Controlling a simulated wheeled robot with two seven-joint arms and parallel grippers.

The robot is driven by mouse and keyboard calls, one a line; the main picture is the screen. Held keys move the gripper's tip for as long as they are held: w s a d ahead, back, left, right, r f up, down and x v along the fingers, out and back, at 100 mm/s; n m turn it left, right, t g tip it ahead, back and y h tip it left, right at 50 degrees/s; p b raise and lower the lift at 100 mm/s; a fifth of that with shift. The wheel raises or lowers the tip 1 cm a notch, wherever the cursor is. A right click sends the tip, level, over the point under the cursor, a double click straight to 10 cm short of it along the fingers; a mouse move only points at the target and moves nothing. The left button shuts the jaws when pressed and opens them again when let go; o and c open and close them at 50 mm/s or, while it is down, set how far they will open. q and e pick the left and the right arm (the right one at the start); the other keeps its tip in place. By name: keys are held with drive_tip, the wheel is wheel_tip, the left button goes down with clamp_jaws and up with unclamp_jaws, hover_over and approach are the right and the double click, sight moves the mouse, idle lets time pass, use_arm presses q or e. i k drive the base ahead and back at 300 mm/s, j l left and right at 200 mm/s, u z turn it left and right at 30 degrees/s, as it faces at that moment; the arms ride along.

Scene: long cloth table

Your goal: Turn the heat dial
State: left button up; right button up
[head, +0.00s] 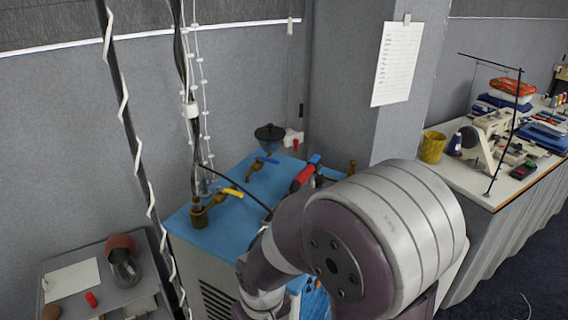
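A pale cabinet with a blue top (222,232) stands in the middle of the head view. Brass valves with yellow (233,192), blue (267,160) and red (304,175) handles sit on its top. I cannot make out a heat dial; my arm covers the cabinet's right and front part. This arm comes up from the lower right, bends, and runs down at the cabinet's front. Neither of my grippers shows.
A low grey stand (75,266) at left holds a paper, a red-brown domed object (122,258) and a small red item. A long table at right carries a sewing machine (495,135), a yellow cup (432,147) and folded blue cloth.

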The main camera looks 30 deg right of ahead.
sight(320, 176)
drive_tip(key=i+l, duration=0.1)
drive_tip(key=l, duration=0.85)
drive_tip(key=i+l, duration=0.1)
drive_tip(key=l, duration=0.85)
drive_tip(key=i+l, duration=0.1)
drive_tip(key=l, duration=0.85)
drive_tip(key=i+l, duration=0.1)
drive_tip(key=l, duration=0.85)
